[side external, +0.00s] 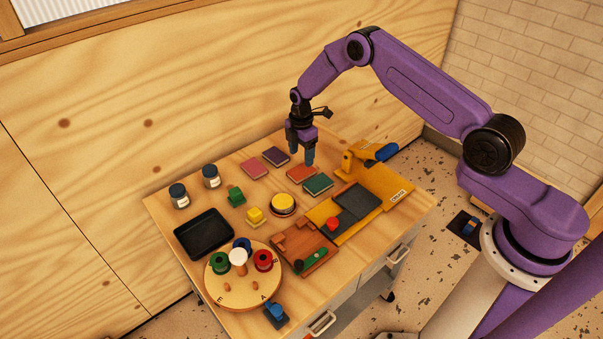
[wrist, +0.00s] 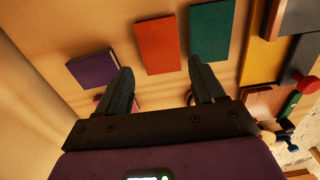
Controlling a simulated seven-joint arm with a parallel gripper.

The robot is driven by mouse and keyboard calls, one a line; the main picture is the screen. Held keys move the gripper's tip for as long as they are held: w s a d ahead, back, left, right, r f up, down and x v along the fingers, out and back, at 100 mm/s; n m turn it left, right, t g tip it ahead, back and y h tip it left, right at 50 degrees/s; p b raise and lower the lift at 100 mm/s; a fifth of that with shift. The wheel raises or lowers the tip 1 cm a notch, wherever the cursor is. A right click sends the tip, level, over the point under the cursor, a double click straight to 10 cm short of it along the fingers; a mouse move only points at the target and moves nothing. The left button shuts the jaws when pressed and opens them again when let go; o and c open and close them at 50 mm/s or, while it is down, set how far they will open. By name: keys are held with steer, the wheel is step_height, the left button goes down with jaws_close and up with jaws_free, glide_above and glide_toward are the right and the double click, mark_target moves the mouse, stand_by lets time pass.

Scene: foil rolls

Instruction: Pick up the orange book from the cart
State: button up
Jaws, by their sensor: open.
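The orange book (side external: 301,173) lies flat on the wooden cart top (side external: 165,222), between a purple book, a red-pink book and a green book. In the wrist view the orange book (wrist: 159,46) lies beyond the fingertips, roughly centred between them. My gripper (side external: 300,162) is above the books in the side view, fingers pointing down, and partly overlaps the far edge of the orange book. In the wrist view my gripper (wrist: 163,80) is open with nothing between its fingers. The height of the fingertips above the book is hard to tell.
The purple book (side external: 275,156), red-pink book (side external: 254,169) and green book (side external: 318,184) lie close around it. A yellow clamp-like tool (side external: 352,156) stands to the right on a yellow board. A black tray (side external: 204,234), jars and a round disc with spools occupy the left side.

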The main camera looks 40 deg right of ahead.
mark_target(301, 171)
steer(key=shift+f, duration=3.25)
steer(key=c, duration=0.7)
steer(key=shift+r, duration=0.2)
